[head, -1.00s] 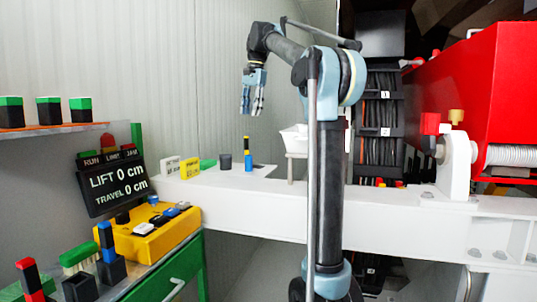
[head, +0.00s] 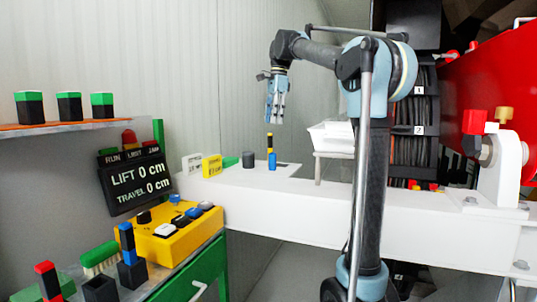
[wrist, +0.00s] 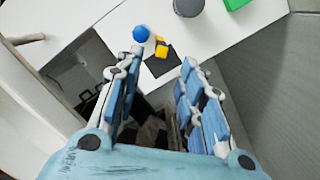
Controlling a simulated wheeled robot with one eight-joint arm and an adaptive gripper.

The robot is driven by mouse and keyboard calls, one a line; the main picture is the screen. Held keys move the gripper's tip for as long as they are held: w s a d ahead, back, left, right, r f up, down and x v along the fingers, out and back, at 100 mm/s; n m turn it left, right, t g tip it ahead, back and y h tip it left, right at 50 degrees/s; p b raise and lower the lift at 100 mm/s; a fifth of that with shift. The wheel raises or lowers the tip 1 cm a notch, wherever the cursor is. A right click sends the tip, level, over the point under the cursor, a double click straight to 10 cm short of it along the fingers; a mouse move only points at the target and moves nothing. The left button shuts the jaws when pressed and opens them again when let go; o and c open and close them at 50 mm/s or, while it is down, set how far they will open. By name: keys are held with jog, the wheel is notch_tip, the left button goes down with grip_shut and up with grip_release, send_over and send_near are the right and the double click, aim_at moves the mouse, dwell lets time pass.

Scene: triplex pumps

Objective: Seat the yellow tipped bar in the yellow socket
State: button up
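A slim upright piece banded yellow and black (head: 269,142) stands on the white beam at picture centre in the head view. A small blue part (head: 272,161) shows at its foot; I cannot tell whether they are joined. In the wrist view, yellow and black parts (wrist: 162,48) lie beside a round blue top (wrist: 140,33), just beyond my fingertips. My gripper (head: 273,121) hangs fingers down above the banded piece in the head view. In the wrist view my gripper (wrist: 163,64) has its fingers apart with nothing between them. I cannot clearly pick out a yellow socket.
A grey cylinder (head: 249,159), a green piece (head: 230,162) and a yellow sign block (head: 212,166) stand left of the banded piece. A white bin (head: 331,136) is to the right. A yellow button box (head: 176,233) and bar holders sit on the front-left bench.

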aim_at(270, 142)
jog(key=shift+s+a+f, duration=0.1)
jog(key=shift+a+f, duration=0.15)
jog(key=shift+f, duration=1.45)
jog(key=shift+a+f, duration=0.25)
jog(key=shift+f, duration=1.45)
jog(key=shift+s+a+f, duration=0.1)
jog(key=shift+a+f, duration=0.15)
jog(key=shift+f, duration=1.45)
grip_shut()
